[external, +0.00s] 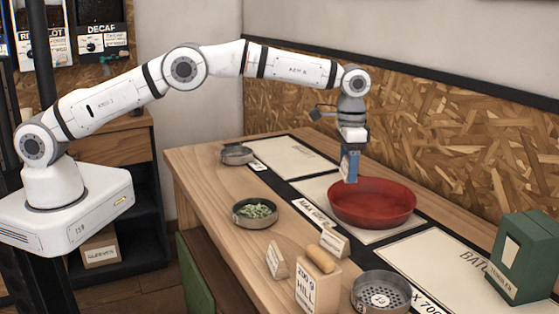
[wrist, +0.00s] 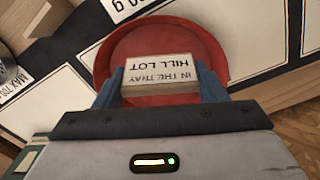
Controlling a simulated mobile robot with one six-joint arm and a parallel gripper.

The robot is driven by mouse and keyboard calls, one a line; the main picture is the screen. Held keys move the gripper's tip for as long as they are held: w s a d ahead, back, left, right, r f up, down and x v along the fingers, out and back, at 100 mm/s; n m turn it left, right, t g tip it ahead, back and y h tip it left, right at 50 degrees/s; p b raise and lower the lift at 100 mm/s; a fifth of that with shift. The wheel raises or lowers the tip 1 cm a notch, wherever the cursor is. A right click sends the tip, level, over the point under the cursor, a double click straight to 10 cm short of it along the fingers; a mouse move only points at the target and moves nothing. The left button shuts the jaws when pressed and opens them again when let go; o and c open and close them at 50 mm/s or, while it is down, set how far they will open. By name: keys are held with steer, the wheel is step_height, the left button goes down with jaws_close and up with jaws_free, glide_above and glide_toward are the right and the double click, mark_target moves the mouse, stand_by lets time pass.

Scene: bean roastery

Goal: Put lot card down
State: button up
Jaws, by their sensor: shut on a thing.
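The lot card (wrist: 161,84) is a thick pale block lettered "HILL LOT" and "IN THE TRAY", upside down in the wrist view. My gripper (external: 349,178) is shut on it, with a blue finger at each side of the card in the wrist view. In the external view my gripper points down at the back left rim of the round red tray (external: 372,214), and the card cannot be made out there. The red tray also shows behind the card in the wrist view (wrist: 155,45). I cannot tell whether the card touches the tray.
A tin of green beans (external: 255,213) and a small metal dish (external: 237,156) stand left. Small label stands (external: 277,261), a "200 g HILL" block (external: 318,291) and a perforated metal pan (external: 380,293) are in front. A green box (external: 526,258) stands right. A chipboard wall rises behind.

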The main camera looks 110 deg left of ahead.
step_height(320, 180, down, 9)
steer(key=shift+f+p, duration=0.1)
steer(key=shift+p, duration=0.8)
steer(key=shift+f, duration=0.15)
steer(key=o, duration=0.7)
steer(key=shift+r, duration=0.2)
